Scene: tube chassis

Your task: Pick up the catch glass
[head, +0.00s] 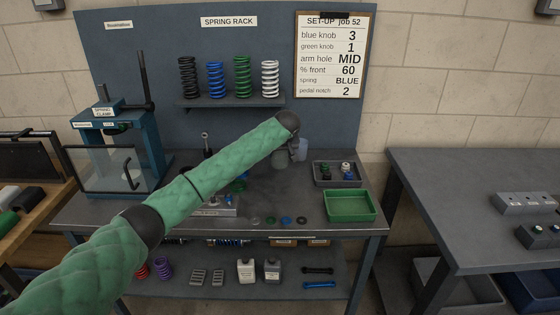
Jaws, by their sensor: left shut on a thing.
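My left arm, in a quilted green sleeve, reaches from the lower left over the workbench. Its gripper (293,142) is small and dark at the arm's far end, partly hidden by the wrist. It is shut on a pale, see-through glass (301,151), which looks like the catch glass. The glass is upright; I cannot tell whether its base touches the bench. A grey-green shape (280,160) shows just left of it, too small to make out. My right gripper is not in view.
A green tray (349,206) and a dark tray with small knobs (323,174) are on the bench's right. A spring rack (230,103) with several springs is behind. A blue clamp frame with a clear shield (100,170) stands left. Small discs lie near the front edge.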

